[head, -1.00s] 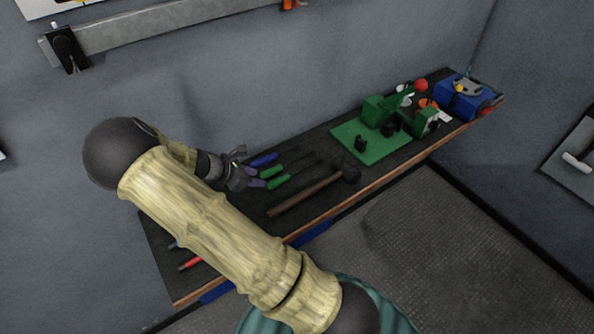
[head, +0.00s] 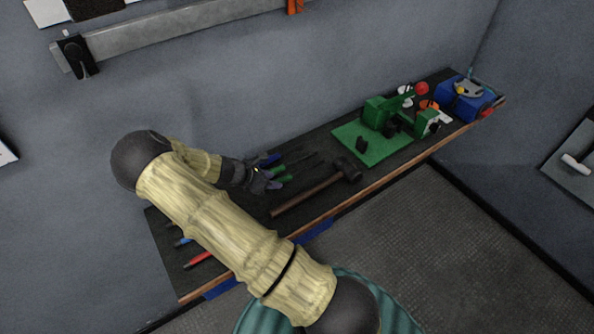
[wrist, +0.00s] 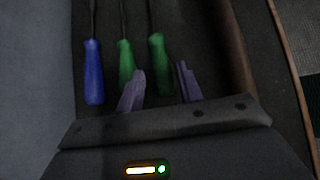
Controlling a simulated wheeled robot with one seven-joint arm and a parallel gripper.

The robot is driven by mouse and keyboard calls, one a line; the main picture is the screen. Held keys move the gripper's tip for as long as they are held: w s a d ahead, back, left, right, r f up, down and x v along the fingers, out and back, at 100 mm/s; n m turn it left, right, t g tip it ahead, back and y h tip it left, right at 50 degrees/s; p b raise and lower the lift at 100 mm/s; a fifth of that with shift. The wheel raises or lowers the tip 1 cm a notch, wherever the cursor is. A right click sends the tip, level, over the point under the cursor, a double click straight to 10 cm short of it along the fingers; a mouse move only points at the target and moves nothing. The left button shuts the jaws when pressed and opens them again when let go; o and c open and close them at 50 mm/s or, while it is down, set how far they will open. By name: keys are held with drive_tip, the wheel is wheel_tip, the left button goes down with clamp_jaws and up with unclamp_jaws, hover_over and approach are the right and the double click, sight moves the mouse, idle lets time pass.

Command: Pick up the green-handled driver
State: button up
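Two green-handled drivers lie side by side on the dark shelf. In the wrist view, the right one (wrist: 158,66) lies in line with the gap between my fingers, and the left one (wrist: 125,60) lies just beyond my left finger. In the head view a green handle (head: 283,178) shows beside my gripper (head: 268,181), which partly hides the drivers. My gripper (wrist: 161,72) is open in the wrist view, its purple fingertips apart at the lower handle ends. I cannot tell whether it touches a handle.
A blue-handled driver (wrist: 93,75) lies left of the green ones. A hammer (head: 310,192) lies near the shelf's front edge. A green vise-like fixture (head: 375,140) stands further right. Red and blue tools lie at the near left. A wall is behind.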

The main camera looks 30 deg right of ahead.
drive_tip(key=shift+x, duration=1.15)
drive_tip(key=shift+s, duration=0.1)
drive_tip(key=shift+a, duration=0.1)
clamp_jaws()
drive_tip(key=shift+r, duration=0.1)
wheel_tip(320, 180, up, 10)
drive_tip(key=b, duration=0.2)
